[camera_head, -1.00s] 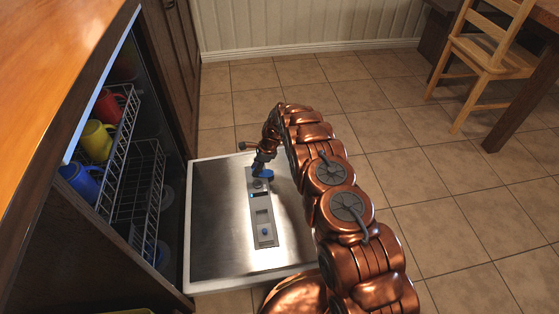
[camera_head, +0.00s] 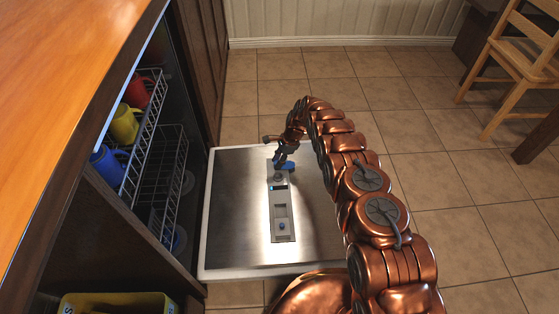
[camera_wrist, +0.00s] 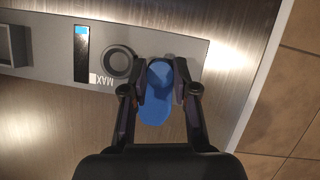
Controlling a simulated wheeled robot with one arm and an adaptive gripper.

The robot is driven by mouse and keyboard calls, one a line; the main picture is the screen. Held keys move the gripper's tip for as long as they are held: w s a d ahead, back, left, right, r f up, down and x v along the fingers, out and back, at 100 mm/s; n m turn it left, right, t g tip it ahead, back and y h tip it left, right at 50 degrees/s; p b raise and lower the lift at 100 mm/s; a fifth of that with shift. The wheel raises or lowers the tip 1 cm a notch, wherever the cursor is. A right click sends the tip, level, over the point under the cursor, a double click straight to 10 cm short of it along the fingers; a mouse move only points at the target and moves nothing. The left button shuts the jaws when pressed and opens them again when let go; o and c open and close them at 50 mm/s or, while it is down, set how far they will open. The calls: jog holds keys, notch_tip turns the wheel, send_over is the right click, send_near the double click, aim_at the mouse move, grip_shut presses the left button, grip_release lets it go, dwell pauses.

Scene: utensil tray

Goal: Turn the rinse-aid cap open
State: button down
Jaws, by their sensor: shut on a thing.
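The blue rinse-aid cap (camera_wrist: 155,108) is between the two fingers of my gripper (camera_wrist: 160,88) in the wrist view, and the fingers are shut on it. The cap lies beside a dark round ring (camera_wrist: 118,63) next to the MAX mark, not over it. The fingers hide the cap's sides. The grey dispenser panel (camera_head: 283,197) is set in the inside of the open dishwasher door (camera_head: 235,215). In the head view my gripper (camera_head: 285,158) is at the panel's far end, with the blue cap (camera_head: 288,166) just below it.
A dishwasher rack (camera_head: 160,165) with red, yellow and blue mugs (camera_head: 122,125) stands left of the door. A wooden counter (camera_head: 60,90) is above it. A yellow box (camera_head: 115,303) is at bottom left. Tiled floor (camera_head: 440,180) is clear at right; a chair (camera_head: 515,60) stands far off.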

aim_at(289, 163)
jog(key=shift+d, duration=0.1)
jog(key=c, duration=0.9)
grip_release()
jog(key=v, duration=1.2)
jog(key=shift+r, duration=0.1)
